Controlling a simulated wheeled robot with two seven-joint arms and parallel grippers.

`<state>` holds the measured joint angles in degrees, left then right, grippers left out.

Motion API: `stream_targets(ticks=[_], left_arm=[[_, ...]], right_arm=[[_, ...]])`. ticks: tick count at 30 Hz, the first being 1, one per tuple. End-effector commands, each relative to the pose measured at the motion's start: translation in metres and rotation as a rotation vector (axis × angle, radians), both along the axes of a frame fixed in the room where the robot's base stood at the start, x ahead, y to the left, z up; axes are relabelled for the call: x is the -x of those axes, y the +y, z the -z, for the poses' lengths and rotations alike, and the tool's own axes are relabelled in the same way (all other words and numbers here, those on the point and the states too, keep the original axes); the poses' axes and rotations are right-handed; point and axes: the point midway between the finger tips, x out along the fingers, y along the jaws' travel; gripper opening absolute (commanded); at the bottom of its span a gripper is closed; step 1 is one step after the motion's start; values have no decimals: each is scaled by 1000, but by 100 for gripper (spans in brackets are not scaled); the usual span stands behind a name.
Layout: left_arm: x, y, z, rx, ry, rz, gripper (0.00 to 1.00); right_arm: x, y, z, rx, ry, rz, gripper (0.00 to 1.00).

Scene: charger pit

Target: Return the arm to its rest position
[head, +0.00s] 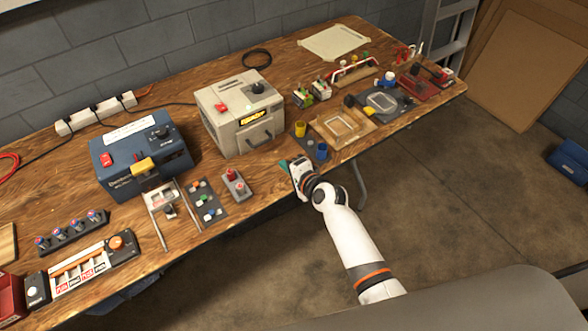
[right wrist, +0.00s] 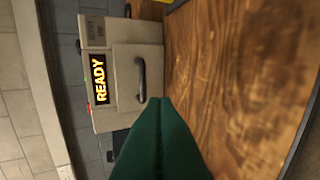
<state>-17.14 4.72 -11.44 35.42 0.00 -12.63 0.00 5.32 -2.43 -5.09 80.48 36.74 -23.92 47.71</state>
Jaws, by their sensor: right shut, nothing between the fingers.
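My right arm (head: 345,235), white with an orange band, reaches from the lower right of the head view to the front edge of the workbench. My right gripper (head: 284,164) is at that edge, in front of the beige box. Its teal fingers show pressed together in the right wrist view (right wrist: 161,108), with nothing between them. The beige box (head: 235,118) has a lit READY display (right wrist: 99,80) and a dark handle (right wrist: 141,80). In the wrist view the fingertips overlap the box's lower edge; I cannot tell the exact gap. My left arm is not in view.
The wooden workbench (head: 270,190) carries a blue box (head: 140,160), a small grey block with red knobs (head: 234,184), yellow and blue cups, and a wooden frame (head: 342,126). A ladder (head: 455,30) stands behind.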

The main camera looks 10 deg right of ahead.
Motion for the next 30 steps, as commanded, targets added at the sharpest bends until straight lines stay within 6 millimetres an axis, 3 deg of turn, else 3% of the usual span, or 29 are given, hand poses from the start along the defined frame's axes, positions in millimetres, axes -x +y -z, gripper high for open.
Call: stream_targets(ticks=[6, 13, 17, 20, 23, 26, 30], left_arm=[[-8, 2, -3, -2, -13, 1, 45], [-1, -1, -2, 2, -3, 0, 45], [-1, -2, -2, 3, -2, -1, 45], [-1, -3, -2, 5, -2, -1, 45], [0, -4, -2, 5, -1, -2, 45], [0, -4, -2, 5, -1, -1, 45], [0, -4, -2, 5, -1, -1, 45]], right_arm=[[24, -10, -10, 2, 1, 1, 0], [29, -12, -12, 2, 1, 1, 0], [34, -13, 2, 34, 19, -8, 0], [51, -16, 41, 127, 69, -37, 0], [84, -22, 100, 278, 142, -98, 0], [128, -32, 161, 448, 220, -191, 0], [205, -48, 236, 671, 326, -365, 0]])
